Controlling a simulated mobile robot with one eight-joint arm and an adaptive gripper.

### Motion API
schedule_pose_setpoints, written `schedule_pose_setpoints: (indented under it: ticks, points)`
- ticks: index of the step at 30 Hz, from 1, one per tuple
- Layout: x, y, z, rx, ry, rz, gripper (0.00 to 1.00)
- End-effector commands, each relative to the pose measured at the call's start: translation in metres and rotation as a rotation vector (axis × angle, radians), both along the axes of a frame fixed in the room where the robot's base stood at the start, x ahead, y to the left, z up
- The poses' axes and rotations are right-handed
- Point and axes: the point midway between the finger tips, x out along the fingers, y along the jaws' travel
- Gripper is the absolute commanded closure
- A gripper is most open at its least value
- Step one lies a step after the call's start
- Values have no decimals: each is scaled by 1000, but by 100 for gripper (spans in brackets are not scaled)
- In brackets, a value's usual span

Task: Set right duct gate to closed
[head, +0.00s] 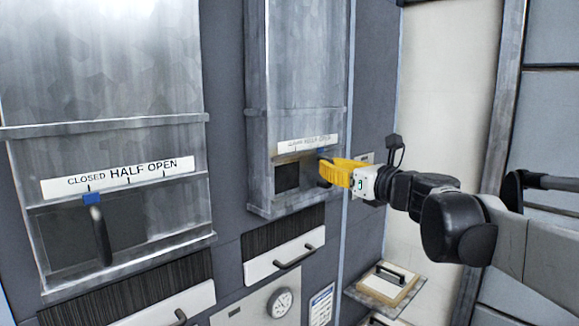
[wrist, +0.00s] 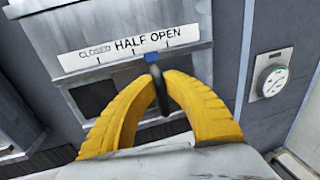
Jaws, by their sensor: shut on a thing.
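The right duct gate (head: 284,199) is on the far duct. Its scale strip (wrist: 75,60) reads CLOSED, HALF, OPEN from left to right in the wrist view. The blue pointer (wrist: 152,58) sits between the HALF and OPEN ticks. A dark opening (wrist: 93,97) shows to the left of the handle. My gripper (head: 325,172), with yellow fingers, is shut on the gate's dark handle (wrist: 159,92). The fingertips (wrist: 166,84) lie on either side of it, and part of the handle is hidden in the head view.
A left duct gate (head: 45,245) has its blue pointer at CLOSED. Below are drawers with dark handles (head: 294,257) and a round gauge (head: 280,303). A round dial (wrist: 272,79) is right of the gate. A small shelf (head: 365,296) juts out below my arm.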

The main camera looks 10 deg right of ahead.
Motion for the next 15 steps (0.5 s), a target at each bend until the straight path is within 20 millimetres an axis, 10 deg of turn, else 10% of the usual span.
schedule_pose_setpoints:
  ticks: [15]
  points:
    - [-45,63,-1,-1,0,5,100]
